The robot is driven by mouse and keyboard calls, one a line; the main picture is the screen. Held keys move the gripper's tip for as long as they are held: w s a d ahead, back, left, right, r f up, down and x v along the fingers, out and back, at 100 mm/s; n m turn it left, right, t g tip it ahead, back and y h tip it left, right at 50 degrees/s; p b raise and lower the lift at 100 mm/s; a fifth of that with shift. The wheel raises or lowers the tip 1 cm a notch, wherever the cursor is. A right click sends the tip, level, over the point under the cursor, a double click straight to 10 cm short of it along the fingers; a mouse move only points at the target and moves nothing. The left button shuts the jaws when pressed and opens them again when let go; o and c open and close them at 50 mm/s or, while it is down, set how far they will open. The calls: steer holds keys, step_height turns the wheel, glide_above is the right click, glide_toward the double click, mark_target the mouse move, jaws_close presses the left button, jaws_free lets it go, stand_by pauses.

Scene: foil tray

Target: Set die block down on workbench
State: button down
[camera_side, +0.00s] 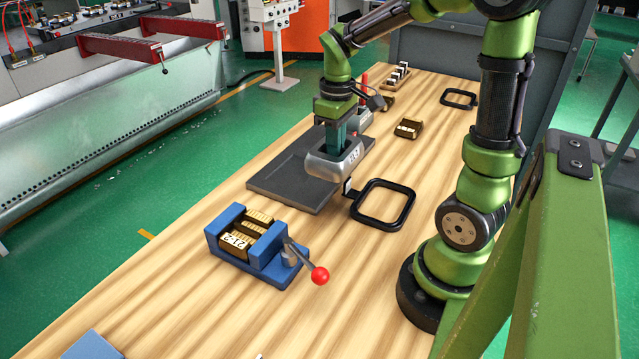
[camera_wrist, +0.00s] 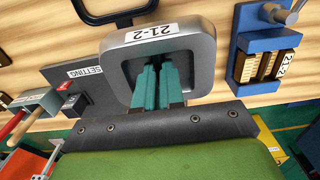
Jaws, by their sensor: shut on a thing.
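The die block (camera_side: 325,167) is a thick silver-grey rounded block with a dark recess on top and a white label reading 21-2. It also shows in the wrist view (camera_wrist: 199,60). My gripper (camera_side: 337,143), with teal fingers, is shut on it, the fingertips down inside the recess (camera_wrist: 158,72). The block looks level, over or just off the right edge of a dark grey plate (camera_side: 280,190), marked SETTING in the wrist view. I cannot tell the gap beneath it. The workbench (camera_side: 180,295) has a light striped wooden top.
A black square frame (camera_side: 410,208) lies right of the block. A blue clamp (camera_side: 225,218) with a red-knobbed lever holds brass blocks labelled 21-2 in front. A second black frame (camera_side: 472,104) and a small brass block (camera_side: 416,126) lie farther back. Bare wood surrounds the clamp.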

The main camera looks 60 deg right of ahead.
steer(key=s+d+f+m, duration=0.2)
steer(key=s+d+m, duration=0.1)
steer(key=d, duration=1.2)
steer(key=s+d+f+m, duration=0.2)
steer(key=s+d+m, duration=0.1)
steer(key=d, duration=1.2)
steer(key=shift+s+d+f, duration=0.1)
steer(key=shift+f, duration=4.35)
steer(key=c, duration=1.5)
jaws_free()
